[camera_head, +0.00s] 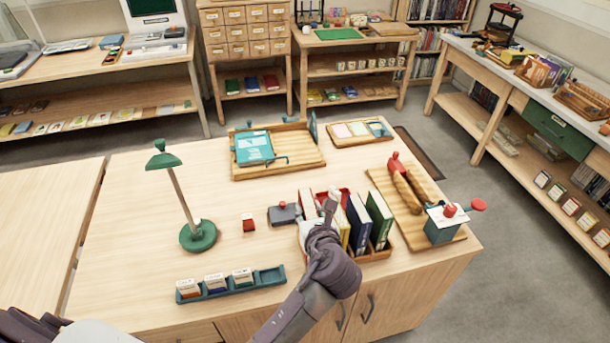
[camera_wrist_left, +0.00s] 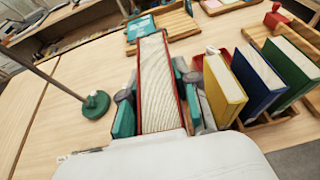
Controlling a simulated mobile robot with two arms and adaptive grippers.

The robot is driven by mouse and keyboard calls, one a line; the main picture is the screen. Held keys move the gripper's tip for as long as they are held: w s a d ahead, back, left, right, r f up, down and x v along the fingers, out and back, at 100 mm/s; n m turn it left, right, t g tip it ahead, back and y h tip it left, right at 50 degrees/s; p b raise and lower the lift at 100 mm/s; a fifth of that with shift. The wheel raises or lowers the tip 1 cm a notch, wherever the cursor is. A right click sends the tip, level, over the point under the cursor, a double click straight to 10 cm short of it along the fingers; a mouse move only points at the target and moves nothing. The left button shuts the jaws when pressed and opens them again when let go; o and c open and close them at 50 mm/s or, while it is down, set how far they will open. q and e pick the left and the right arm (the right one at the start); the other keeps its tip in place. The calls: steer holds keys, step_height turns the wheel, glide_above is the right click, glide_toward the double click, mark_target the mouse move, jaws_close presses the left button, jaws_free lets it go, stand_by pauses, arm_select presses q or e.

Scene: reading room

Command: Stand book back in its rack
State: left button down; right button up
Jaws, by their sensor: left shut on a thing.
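The wooden book rack (camera_head: 377,255) stands near the table's front right; it also shows in the left wrist view (camera_wrist_left: 282,117). It holds a yellow book (camera_wrist_left: 225,88), a blue book (camera_head: 358,224) and a green book (camera_head: 379,218), standing and leaning slightly. My left gripper (camera_head: 326,208) is at the rack's left end. In the left wrist view its teal-padded fingers are shut on a red book (camera_wrist_left: 157,85), held upright with its page edges facing the camera. The book is left of the yellow one. Its lower edge is hidden. My right gripper is out of view.
A green lamp (camera_head: 198,235) and a teal card holder (camera_head: 232,287) stand to the left. A grey stamp-like object (camera_head: 284,214) is close by the gripper. A wooden tray (camera_head: 412,222) lies right of the rack. The table's left part is clear.

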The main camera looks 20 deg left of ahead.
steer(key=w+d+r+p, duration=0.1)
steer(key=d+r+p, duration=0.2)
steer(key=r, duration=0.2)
arm_select(q)
steer(key=w+f+b, duration=0.4)
steer(key=w+b, duration=0.1)
steer(key=w, duration=0.1)
steer(key=shift+f+y, duration=0.3)
steer(key=shift+f, duration=0.05)
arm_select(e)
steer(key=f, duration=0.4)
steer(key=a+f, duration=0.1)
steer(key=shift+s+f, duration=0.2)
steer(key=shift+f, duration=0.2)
arm_select(q)
steer(key=shift+r, duration=0.1)
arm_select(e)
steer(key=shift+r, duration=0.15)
arm_select(q)
steer(key=shift+p, duration=0.4)
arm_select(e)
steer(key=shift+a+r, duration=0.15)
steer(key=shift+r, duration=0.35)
